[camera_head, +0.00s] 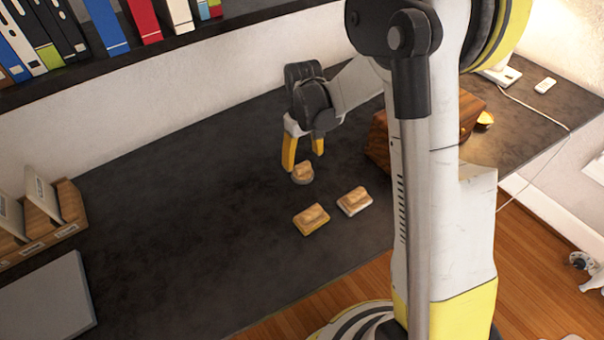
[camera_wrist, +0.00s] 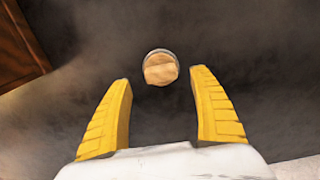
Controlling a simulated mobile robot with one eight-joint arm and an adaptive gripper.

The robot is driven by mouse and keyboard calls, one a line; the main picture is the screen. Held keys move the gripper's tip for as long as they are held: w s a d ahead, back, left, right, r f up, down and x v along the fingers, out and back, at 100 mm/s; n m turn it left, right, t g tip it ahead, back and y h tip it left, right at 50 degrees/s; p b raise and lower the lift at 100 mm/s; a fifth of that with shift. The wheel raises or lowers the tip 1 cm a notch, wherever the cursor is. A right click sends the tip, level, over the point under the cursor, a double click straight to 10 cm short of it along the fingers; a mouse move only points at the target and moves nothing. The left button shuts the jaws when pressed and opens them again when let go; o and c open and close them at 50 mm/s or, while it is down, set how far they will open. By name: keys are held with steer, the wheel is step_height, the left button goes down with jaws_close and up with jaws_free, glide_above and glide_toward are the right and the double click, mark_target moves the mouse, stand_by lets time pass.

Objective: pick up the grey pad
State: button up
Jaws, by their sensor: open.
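The grey pad (camera_head: 302,177) is a small round piece with a grey base and a wooden block on top, on the dark desk. In the wrist view the grey pad (camera_wrist: 160,69) shows just beyond the fingertips, centred between the yellow fingers. My gripper (camera_head: 304,161) is open and points down above and just behind the pad in the head view. My gripper (camera_wrist: 160,78) holds nothing in the wrist view. I cannot tell the exact height of the fingertips above the desk.
A yellow-based pad (camera_head: 311,219) and a white-based pad (camera_head: 354,201), both wood-topped, lie nearer the desk's front edge. A wooden box (camera_head: 377,140) stands right of my gripper, also at the wrist view's upper left (camera_wrist: 18,45). The dark desk (camera_head: 180,200) is clear to the left.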

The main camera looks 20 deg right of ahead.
mark_target(302, 165)
step_height(302, 165, down, 5)
steer(key=shift+w+a+r+b, duration=0.1)
steer(key=shift+b, duration=1.1)
steer(key=c, duration=1.3)
steer(key=shift+r, duration=0.1)
step_height(302, 165, up, 5)
steer(key=p, duration=0.2)
steer(key=shift+f+p, duration=0.2)
steer(key=shift+p, duration=0.1)
steer(key=s+d+r+p, duration=0.1)
steer(key=d+r, duration=0.1)
steer(key=d, duration=0.1)
steer(key=s+d+r+p, duration=0.1)
steer(key=d+r, duration=0.1)
steer(key=d, duration=0.2)
steer(key=s+d+r+p, duration=0.1)
steer(key=d+r, duration=0.1)
steer(key=d, duration=0.2)
steer(key=shift+s+r, duration=0.15)
steer(key=shift+s, duration=0.25)
